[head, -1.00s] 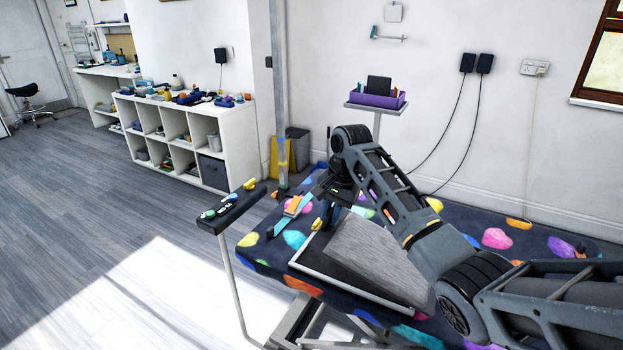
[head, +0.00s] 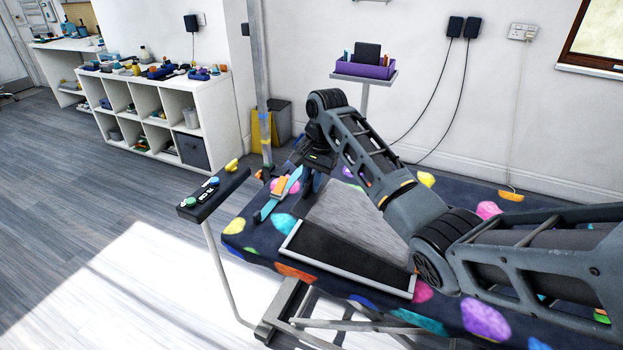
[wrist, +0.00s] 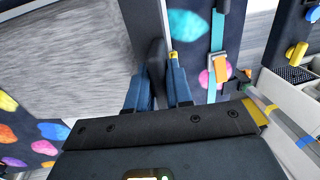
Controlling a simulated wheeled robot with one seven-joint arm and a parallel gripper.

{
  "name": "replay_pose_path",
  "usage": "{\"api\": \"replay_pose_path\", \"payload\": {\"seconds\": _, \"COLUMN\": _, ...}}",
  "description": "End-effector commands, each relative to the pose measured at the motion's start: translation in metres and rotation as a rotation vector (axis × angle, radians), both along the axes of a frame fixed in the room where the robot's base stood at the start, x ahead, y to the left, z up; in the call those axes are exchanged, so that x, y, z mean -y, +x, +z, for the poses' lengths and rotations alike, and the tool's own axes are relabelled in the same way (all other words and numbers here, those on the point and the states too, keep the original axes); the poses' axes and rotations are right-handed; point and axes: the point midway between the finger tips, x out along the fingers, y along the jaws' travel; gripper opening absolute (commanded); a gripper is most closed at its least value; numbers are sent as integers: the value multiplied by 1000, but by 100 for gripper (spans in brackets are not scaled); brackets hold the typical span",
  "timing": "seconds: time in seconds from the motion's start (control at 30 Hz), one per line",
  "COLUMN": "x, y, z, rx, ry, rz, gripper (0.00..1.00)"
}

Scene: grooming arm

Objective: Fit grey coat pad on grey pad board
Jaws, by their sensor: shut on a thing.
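The grey coat pad (head: 352,222) is a flat, streaky grey sheet lying over the far part of the grey pad board (head: 340,262). The board is dark with a light rim, and a dark band of it shows bare along the near side. In the wrist view the pad (wrist: 62,62) fills the upper left, with the board's light rim (wrist: 147,22) to its right. My gripper (head: 308,182) is at the pad's far left end. Its blue fingers (wrist: 158,88) are shut on a dark part between them, apparently the pad's grip. Whether the pad touches the board is unclear.
The board is on a spotted table (head: 240,243). A blue strap with an orange buckle (head: 279,188) lies left of my gripper. A small control shelf (head: 213,193) stands at the table's left. A purple caddy (head: 365,69) stands behind. Floor at left is clear.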

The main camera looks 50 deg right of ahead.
Motion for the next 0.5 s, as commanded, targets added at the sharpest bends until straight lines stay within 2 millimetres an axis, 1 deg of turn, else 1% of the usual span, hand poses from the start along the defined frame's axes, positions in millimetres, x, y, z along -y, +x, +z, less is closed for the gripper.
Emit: {"api": "replay_pose_path", "payload": {"seconds": 0.5, "x": 0, "y": 0, "z": -36, "rx": 0, "ry": 0, "rz": 1, "gripper": 0}}
